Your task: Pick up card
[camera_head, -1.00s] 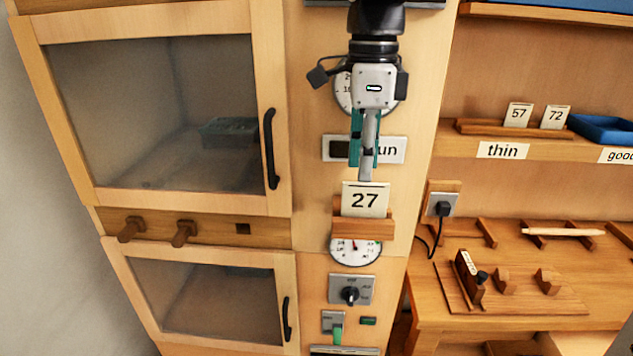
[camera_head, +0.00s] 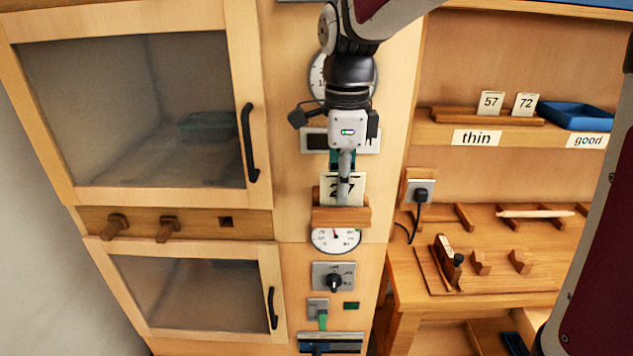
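The card (camera_head: 328,186), cream with the number 27, stands upright in a small wooden holder (camera_head: 341,215) on the cabinet's middle panel. My gripper (camera_head: 344,186) points down, and its grey finger overlaps the middle of the card, hiding part of the number. Whether the fingers touch the card or stand in front of it is not clear. The finger gap is hidden, so I cannot tell whether the gripper is open or shut.
A round dial (camera_head: 335,238), a knob (camera_head: 334,282) and a green-handled switch (camera_head: 321,318) sit below the holder. Two glass-doored compartments are at left. At right, a shelf holds cards 57 (camera_head: 491,103) and 72 (camera_head: 525,104) beside a blue tray (camera_head: 575,114).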

